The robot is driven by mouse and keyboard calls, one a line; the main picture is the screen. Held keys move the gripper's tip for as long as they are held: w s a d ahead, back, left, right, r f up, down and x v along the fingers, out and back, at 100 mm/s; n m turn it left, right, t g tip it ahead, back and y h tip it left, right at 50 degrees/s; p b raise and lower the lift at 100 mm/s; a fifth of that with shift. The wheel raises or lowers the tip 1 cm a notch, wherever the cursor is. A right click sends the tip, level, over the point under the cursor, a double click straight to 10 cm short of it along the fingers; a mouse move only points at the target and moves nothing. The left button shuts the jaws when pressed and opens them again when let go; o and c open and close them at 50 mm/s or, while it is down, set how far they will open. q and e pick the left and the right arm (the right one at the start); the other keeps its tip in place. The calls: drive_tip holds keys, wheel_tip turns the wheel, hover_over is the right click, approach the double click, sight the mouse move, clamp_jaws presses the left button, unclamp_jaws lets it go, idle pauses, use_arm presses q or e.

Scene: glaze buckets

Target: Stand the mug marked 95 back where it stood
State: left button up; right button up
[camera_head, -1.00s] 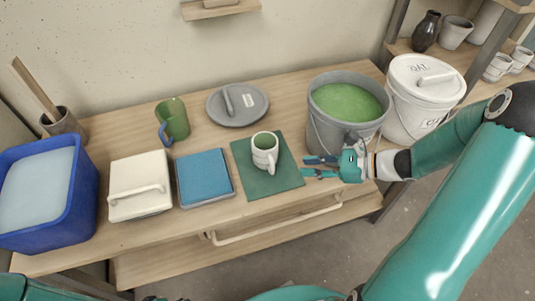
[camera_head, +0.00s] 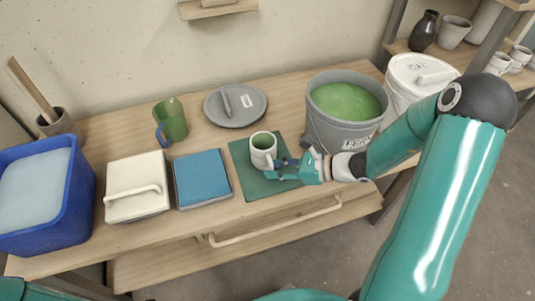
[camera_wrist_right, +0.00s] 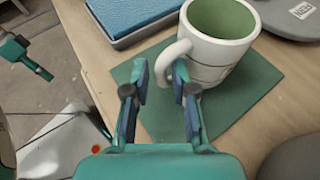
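A white mug (camera_head: 262,147) with a green inside stands upright on a dark green mat (camera_head: 254,184). In the right wrist view the mug (camera_wrist_right: 214,52) has its handle (camera_wrist_right: 166,60) turned toward my right gripper (camera_wrist_right: 160,78). The two fingers are apart, one on each side of the handle's near part, with gaps showing. My right gripper (camera_head: 275,167) is at the mug's lower right in the head view. I cannot read a number on this mug. A green mug (camera_head: 171,121) with a blue handle stands further left.
A grey lid (camera_head: 235,108) lies behind the mat. A grey bucket of green glaze (camera_head: 325,135) stands at right, beside a white lidded bucket (camera_head: 403,99). A blue pad (camera_head: 202,177), white lidded box (camera_head: 135,205) and blue tub (camera_head: 75,215) stand left.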

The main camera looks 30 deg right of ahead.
clamp_jaws()
drive_tip(key=shift+r, duration=0.2)
